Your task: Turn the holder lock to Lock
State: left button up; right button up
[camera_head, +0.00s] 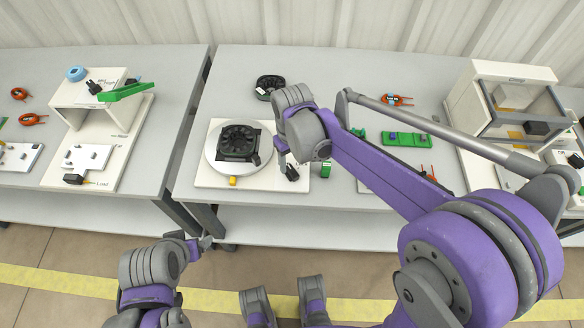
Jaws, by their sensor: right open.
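The holder is a white round plate (222,168) on a pale square base (207,181), with a black fan-like part (238,143) seated on it. A small yellow piece (233,181) sits at the plate's front edge. A small black knob-like piece (292,173) shows at the base's right side; I cannot tell for sure that it is the lock, and no lettering is readable there. My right gripper (287,161) is open, just above and beside this black piece; contact cannot be told. My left gripper (204,243) is low, in front of the table, away from the holder; its jaws are unclear.
A second black round part (268,86) lies behind the holder. A green block (326,168) stands right of the base, and a green tray (408,139) lies farther right. A white machine (500,75) stands at the right. My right arm covers part of the table.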

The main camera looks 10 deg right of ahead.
aim_at(292, 171)
jog(key=shift+f, duration=1.85)
grip_shut()
